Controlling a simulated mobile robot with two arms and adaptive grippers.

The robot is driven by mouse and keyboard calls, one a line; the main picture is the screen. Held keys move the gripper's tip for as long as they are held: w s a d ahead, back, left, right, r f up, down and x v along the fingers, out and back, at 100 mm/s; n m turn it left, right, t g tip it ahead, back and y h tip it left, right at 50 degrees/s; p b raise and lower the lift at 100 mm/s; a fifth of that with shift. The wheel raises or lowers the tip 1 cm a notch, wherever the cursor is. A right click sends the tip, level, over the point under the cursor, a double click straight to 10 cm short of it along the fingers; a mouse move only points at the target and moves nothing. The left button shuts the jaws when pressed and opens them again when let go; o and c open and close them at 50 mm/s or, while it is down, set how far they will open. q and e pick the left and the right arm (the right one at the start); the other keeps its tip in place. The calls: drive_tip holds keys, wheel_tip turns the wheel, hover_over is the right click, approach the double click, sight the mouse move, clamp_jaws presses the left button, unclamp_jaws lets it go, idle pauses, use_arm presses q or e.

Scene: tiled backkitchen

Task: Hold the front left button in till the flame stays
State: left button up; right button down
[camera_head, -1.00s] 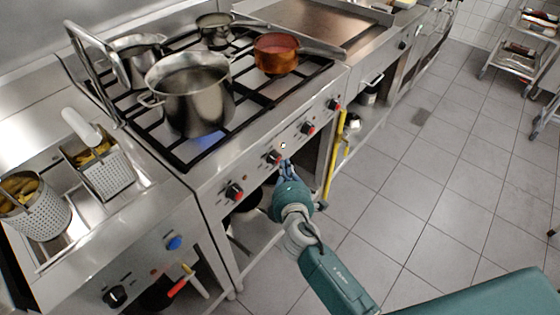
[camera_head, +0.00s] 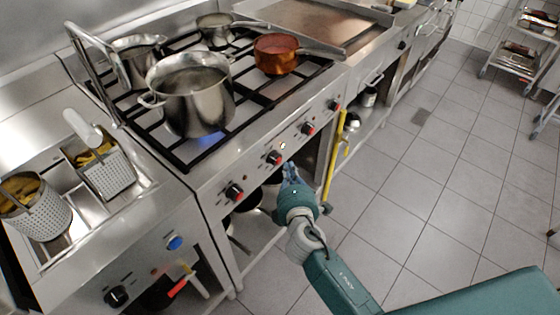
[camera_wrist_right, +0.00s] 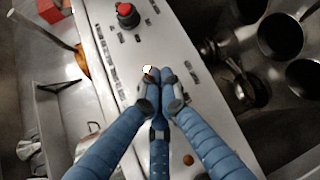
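The stove's front panel (camera_head: 255,172) carries a row of black knobs with red marks. A small bright white button (camera_head: 283,145) shows beside one knob (camera_head: 275,158); the button also shows in the wrist view (camera_wrist_right: 147,71). My right gripper (camera_head: 289,167) is just below and in front of it, and the button is uncovered in the head view. In the wrist view the blue fingertips (camera_wrist_right: 158,74) are together with nothing between them, just right of the button. A blue flame glow (camera_head: 206,141) shows under the large steel pot (camera_head: 192,98). My left gripper is out of view.
A copper pan (camera_head: 276,55) and other steel pots stand on the burners. Fryer baskets (camera_head: 104,172) are at the left. A yellow bar (camera_head: 334,160) hangs below the panel, right of my gripper.

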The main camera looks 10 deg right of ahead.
drive_tip(key=s+d, duration=0.1)
drive_tip(key=s, duration=0.1)
drive_tip(key=s+d, duration=0.2)
drive_tip(key=shift+d+p, duration=0.1)
drive_tip(key=shift+p, duration=0.25)
idle(0.4)
drive_tip(key=s+d+f+m+g, duration=0.1)
drive_tip(key=s+f+m+g, duration=0.15)
drive_tip(key=s+f, duration=0.6)
drive_tip(key=s+d+f+m+g+y, duration=0.1)
drive_tip(key=s+f+m+g, duration=0.2)
drive_tip(key=f, duration=1)
drive_tip(key=s+f+m+g, duration=0.25)
drive_tip(key=s+f, duration=0.45)
drive_tip(key=f, duration=0.4)
drive_tip(key=s+d+f+m+g, duration=0.1)
drive_tip(key=s+f, duration=0.3)
drive_tip(key=s, duration=0.6)
drive_tip(key=s+d+f+m+g, duration=0.1)
drive_tip(key=s+f+m+g, duration=0.2)
drive_tip(key=s, duration=0.7)
drive_tip(key=s+d+f+m+g, duration=0.1)
drive_tip(key=s+f+m, duration=0.3)
drive_tip(key=s, duration=0.5)
wheel_tip(320, 180, down, 2)
drive_tip(key=shift+s+d+f+g+y, duration=0.2)
drive_tip(key=shift+s+d+g+y, duration=0.15)
drive_tip(key=shift+g, duration=0.25)
